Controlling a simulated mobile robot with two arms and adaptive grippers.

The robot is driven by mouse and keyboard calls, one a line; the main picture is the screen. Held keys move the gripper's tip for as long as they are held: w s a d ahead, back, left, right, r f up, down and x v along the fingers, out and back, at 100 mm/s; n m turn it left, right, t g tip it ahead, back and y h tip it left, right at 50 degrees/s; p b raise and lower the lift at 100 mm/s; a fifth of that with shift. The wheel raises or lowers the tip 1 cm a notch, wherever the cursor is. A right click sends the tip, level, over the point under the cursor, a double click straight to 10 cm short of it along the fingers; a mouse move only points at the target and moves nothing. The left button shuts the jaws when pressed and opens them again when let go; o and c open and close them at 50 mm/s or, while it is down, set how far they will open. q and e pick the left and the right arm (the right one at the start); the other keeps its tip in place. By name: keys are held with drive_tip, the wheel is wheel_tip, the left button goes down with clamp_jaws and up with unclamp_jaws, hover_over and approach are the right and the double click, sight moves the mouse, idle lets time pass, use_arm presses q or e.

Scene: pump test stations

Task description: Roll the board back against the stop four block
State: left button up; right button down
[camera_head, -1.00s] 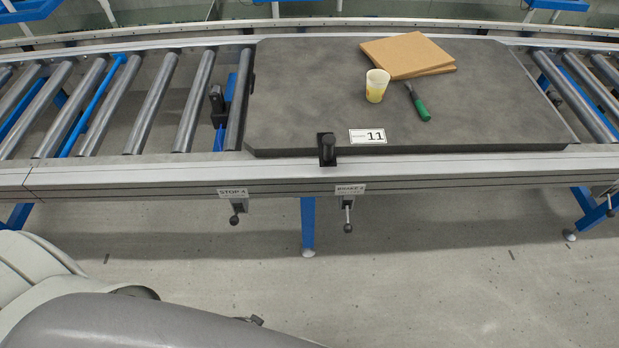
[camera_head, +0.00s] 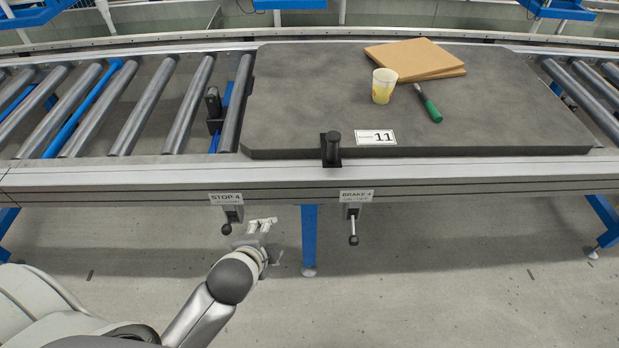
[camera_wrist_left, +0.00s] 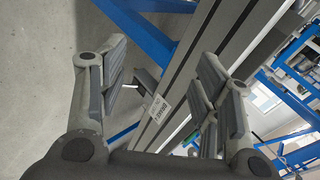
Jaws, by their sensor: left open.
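The dark grey board (camera_head: 300,100), labelled 11, lies on the roller line, with a black upright handle (camera_head: 333,148) on its near edge. The black stop block (camera_head: 213,104) stands among the rollers left of the board, with a roller and a gap between them. The stop 4 lever (camera_head: 228,222) and brake 4 lever (camera_head: 353,230) hang below the front rail. My left gripper (camera_head: 262,224) is open and empty below the rail, between the two levers. In the left wrist view its fingers (camera_wrist_left: 160,85) are spread, with a label (camera_wrist_left: 158,112) beyond them. My right gripper is not in view.
The front rail (camera_head: 130,178) runs across the view. A blue leg (camera_head: 309,240) stands close right of my left gripper.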

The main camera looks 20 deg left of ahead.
use_arm(q)
drive_tip(key=w+d+r+m+t, duration=0.1)
drive_tip(key=w+r+m+t, duration=0.55)
drive_tip(key=w+m, duration=0.5)
drive_tip(key=m+t+h, duration=0.2)
drive_tip(key=m+h, duration=0.3)
drive_tip(key=m, duration=0.9)
approach(330, 148)
drive_tip(key=b+x, duration=0.1)
drive_tip(key=x, duration=0.9)
drive_tip(key=shift+w+f, duration=0.1)
drive_tip(key=shift+w, duration=0.1)
drive_tip(key=shift+w+d, duration=0.2)
drive_tip(key=shift+w, duration=0.4)
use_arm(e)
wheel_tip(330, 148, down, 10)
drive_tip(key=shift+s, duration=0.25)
use_arm(q)
drive_tip(key=shift+c, duration=0.2)
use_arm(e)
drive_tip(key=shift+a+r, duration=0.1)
use_arm(q)
clamp_jaws()
drive_tip(key=shift+a, duration=0.15)
